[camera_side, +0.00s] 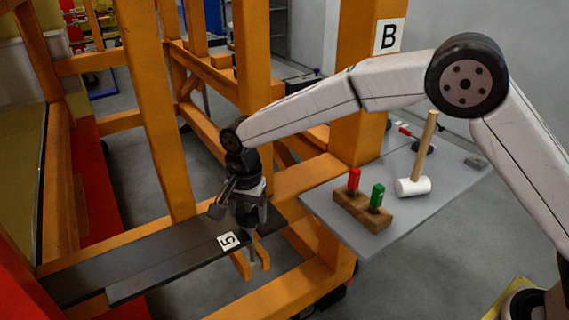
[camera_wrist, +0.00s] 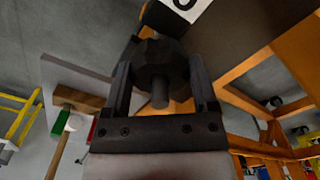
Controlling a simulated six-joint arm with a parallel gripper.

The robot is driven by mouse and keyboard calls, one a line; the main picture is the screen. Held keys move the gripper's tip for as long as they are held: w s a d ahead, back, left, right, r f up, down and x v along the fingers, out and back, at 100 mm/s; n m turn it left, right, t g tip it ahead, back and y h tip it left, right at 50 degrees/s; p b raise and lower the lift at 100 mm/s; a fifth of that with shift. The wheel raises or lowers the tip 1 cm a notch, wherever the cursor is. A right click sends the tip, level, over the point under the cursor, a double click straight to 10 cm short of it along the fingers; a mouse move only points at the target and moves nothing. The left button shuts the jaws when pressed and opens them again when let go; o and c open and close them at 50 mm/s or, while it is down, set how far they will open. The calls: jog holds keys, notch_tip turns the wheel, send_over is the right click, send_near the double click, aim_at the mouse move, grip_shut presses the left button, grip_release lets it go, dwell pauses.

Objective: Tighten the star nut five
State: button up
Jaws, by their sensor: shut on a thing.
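My gripper (camera_side: 247,212) points down at the end of the dark plate (camera_side: 150,262), beside the white label 5 (camera_side: 228,240). In the wrist view, the dark, lobed star nut (camera_wrist: 165,58) sits between the two black fingers of my gripper (camera_wrist: 162,70), which are shut on it. A short round stud end (camera_wrist: 160,95) shows at the nut's middle. Part of a white label (camera_wrist: 187,4) shows at the top edge. In the side view my gripper mostly hides the nut, so I cannot tell how tight it is.
A grey shelf (camera_side: 330,213) to the right holds a wooden block (camera_side: 361,210) with red and green handled tools, and a white-headed mallet (camera_side: 413,187) with its handle up. An orange post (camera_side: 362,130) with label B stands behind. Orange frame beams surround the plate.

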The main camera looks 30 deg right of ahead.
jog(key=shift+r+m, duration=0.1)
jog(key=shift+m, duration=0.6)
jog(key=o, duration=1.1)
jog(key=shift+o, duration=0.2)
jog(key=shift+r, duration=3.9)
jog(key=shift+d, duration=0.1)
